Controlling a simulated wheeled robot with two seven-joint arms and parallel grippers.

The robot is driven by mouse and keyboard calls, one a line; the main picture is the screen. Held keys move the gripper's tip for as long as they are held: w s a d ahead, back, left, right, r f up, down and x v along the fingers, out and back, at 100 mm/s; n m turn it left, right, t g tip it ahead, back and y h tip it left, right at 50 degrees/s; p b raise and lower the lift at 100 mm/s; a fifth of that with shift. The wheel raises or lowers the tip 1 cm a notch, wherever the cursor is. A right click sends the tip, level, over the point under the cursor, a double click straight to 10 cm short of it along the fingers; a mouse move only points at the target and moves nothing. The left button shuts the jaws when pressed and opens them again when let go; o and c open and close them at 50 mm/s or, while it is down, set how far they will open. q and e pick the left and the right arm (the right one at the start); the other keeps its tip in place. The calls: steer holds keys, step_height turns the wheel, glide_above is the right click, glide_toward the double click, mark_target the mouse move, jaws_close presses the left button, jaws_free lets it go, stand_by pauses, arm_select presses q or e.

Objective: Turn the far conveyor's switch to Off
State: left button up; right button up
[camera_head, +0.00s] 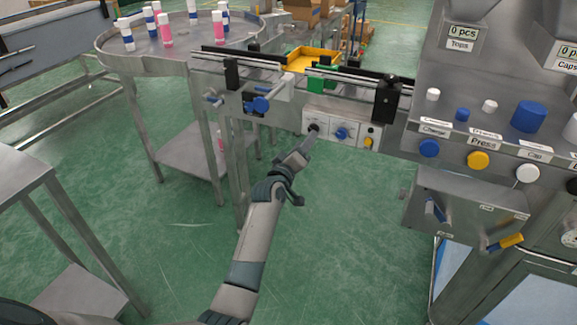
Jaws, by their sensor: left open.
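The conveyor (290,80) stands at the far side with a pale control panel (326,117) on its front. The panel shows a blue knob (342,134) at its middle and a yellow knob (368,143) at its right end. My left gripper (312,131) is open, with its tips at the left part of the panel, against or just in front of a dark control there. The tips are small and partly cover that control, so I cannot tell contact or the switch position. My right gripper is out of view.
A round steel table (110,42) with white, blue and pink bottles stands at the back left. A steel machine (470,100) with coloured buttons and a protruding lower box (465,207) is on the right. A steel table (20,170) is at the left edge. Green floor between is clear.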

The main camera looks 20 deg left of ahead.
arm_select(q)
steer(key=s, duration=1.2)
steer(key=shift+a, duration=0.2)
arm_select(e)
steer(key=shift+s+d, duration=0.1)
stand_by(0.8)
